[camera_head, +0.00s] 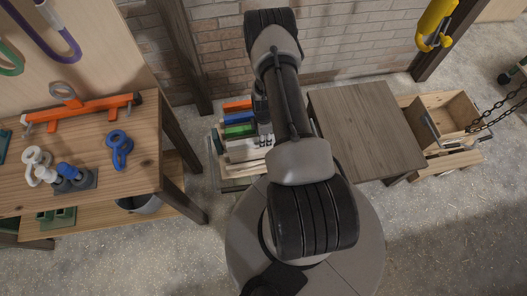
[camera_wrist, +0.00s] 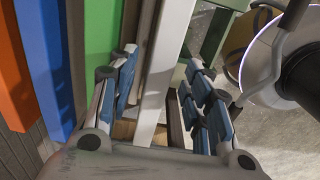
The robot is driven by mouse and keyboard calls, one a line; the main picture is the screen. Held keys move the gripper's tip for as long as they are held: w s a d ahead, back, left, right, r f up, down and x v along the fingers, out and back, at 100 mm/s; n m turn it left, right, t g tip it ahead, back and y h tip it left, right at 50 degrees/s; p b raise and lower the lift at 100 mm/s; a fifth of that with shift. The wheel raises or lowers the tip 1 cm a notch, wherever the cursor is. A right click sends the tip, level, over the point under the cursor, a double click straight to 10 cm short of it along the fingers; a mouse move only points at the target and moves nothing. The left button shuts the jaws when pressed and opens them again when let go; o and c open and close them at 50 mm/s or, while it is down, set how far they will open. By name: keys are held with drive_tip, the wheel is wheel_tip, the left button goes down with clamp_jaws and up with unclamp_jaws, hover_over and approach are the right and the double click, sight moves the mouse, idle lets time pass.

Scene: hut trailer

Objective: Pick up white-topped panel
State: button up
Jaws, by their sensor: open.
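The white-topped panel (camera_wrist: 163,65) stands on edge in the wrist view, a long pale strip running up between my fingers. My gripper (camera_wrist: 161,78) is open, with one blue-padded finger on each side of the panel. Gaps show beside the panel, and I cannot tell if either finger touches it. In the head view, white panel tops (camera_head: 243,150) show in a low rack, just left of my arm. My gripper (camera_head: 264,138) is over that rack there, mostly hidden by my arm.
Green (camera_wrist: 103,30), blue (camera_wrist: 45,60) and orange (camera_wrist: 14,75) panels stand left of the white one. A round pale-rimmed object (camera_wrist: 280,60) lies at right. A wooden workbench (camera_head: 85,185) stands left, and a brown-topped table (camera_head: 365,130) stands right of the rack.

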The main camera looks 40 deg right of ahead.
wheel_tip(320, 180, down, 8)
drive_tip(key=b, duration=0.2)
drive_tip(key=shift+f, duration=0.25)
drive_tip(key=shift+c, duration=0.2)
clamp_jaws()
idle(0.3)
idle(0.6)
